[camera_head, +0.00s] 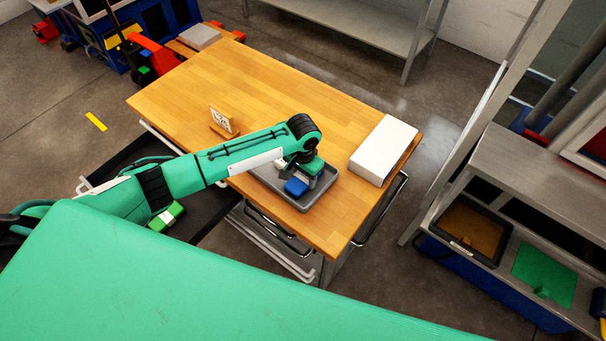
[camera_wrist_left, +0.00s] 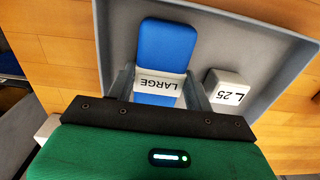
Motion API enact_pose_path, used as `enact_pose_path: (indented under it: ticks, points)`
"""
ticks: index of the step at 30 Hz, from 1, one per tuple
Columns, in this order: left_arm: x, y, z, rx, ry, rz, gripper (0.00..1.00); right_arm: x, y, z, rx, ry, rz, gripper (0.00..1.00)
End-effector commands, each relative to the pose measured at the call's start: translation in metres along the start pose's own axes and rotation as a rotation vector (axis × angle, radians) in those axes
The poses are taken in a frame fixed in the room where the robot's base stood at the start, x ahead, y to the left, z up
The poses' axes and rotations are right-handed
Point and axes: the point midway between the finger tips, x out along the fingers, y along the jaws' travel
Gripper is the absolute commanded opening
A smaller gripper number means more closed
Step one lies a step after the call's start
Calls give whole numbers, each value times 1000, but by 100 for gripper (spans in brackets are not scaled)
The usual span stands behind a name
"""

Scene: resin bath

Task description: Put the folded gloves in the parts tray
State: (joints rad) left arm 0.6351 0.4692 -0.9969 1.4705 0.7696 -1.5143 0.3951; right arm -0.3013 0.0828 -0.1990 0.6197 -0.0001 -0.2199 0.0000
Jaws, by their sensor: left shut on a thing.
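The folded gloves (camera_head: 295,187) are a blue bundle with a white band marked LARGE; they also show in the left wrist view (camera_wrist_left: 166,45). My left gripper (camera_wrist_left: 160,92) is shut on them, with one finger on each side of the band. In the head view the left gripper (camera_head: 303,177) is over the grey parts tray (camera_head: 276,193), and the gloves are within its rim. I cannot tell whether they touch the tray floor. The tray rim also shows in the left wrist view (camera_wrist_left: 262,28). My right gripper is not in view.
A white block marked L 25 (camera_wrist_left: 228,90) lies in the tray beside the gloves. The tray is on a wooden-topped table (camera_head: 250,85). A white box (camera_head: 383,150) is to its right and a small sign (camera_head: 222,120) to its left. The far tabletop is clear.

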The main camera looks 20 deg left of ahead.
Motion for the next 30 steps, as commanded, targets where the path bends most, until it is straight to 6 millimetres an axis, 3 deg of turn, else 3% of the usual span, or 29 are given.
enact_pose_path:
  ticks: [3,4,6,7,19,30]
  points:
    - [3,0,0,-1,-1,0,29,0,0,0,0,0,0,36]
    - [2,0,0,-1,0,0,58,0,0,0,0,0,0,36]
    - [2,0,0,0,0,0,72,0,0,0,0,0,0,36]
    - [2,0,0,0,0,0,74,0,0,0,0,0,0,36]
    - [-8,0,-1,0,2,1,74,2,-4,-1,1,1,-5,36]
    - [-82,0,-1,0,4,1,74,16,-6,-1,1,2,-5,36]
